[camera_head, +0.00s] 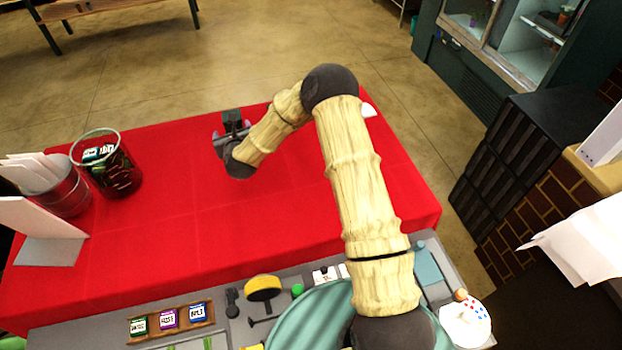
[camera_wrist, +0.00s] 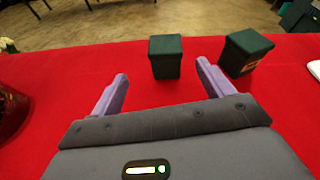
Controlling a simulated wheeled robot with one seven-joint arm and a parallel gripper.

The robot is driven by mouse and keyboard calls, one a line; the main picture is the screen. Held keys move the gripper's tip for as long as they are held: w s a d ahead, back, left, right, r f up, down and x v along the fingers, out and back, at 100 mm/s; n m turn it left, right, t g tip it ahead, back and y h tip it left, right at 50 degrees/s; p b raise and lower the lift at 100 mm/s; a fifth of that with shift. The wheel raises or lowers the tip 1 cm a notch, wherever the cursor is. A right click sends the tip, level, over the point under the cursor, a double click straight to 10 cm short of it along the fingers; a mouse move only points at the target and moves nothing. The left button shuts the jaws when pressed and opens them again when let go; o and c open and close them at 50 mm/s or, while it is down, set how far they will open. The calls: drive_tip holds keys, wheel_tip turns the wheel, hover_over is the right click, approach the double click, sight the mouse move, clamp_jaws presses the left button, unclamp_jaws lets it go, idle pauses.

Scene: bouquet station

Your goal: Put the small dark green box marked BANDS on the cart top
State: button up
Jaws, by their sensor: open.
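Two small dark green boxes stand on the red-covered table. In the wrist view, one box (camera_wrist: 165,57) is straight ahead, in line with the gap between the fingertips, with no readable mark on its visible side. The other box (camera_wrist: 246,52) is to the right, turned, with a small light label too small to read. In the head view a dark box (camera_head: 232,116) shows at the fingertips, and I see no second one there. My gripper (camera_wrist: 162,72) is open, low over the table, with nothing held. I cannot tell which surface is the cart top.
A glass jar (camera_head: 106,170) with labelled packets and a metal bucket (camera_head: 68,193) stand at the left of the red table (camera_head: 190,225). A grey surface (camera_head: 85,338) in front holds a wooden tray (camera_head: 176,331) of labelled packets, a yellow round thing (camera_head: 263,287) and tools. The red cloth's middle is clear.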

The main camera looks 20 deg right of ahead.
drive_tip(key=s+d+r+n+g, duration=0.3)
drive_tip(key=s+d+n+g, duration=0.1)
drive_tip(key=s+n, duration=0.7)
drive_tip(key=s+d+r+n+g, duration=0.3)
drive_tip(key=s+d+n, duration=0.4)
drive_tip(key=s+n, duration=0.4)
drive_tip(key=s+d+r+n+g, duration=0.4)
drive_tip(key=s+d+n, duration=0.2)
drive_tip(key=s+n, duration=0.5)
drive_tip(key=s, duration=0.3)
drive_tip(key=shift+s+n+g+h, duration=0.3)
drive_tip(key=shift+s+n+h, duration=0.05)
drive_tip(key=shift+n+h, duration=0.05)
drive_tip(key=shift+d+r, duration=0.1)
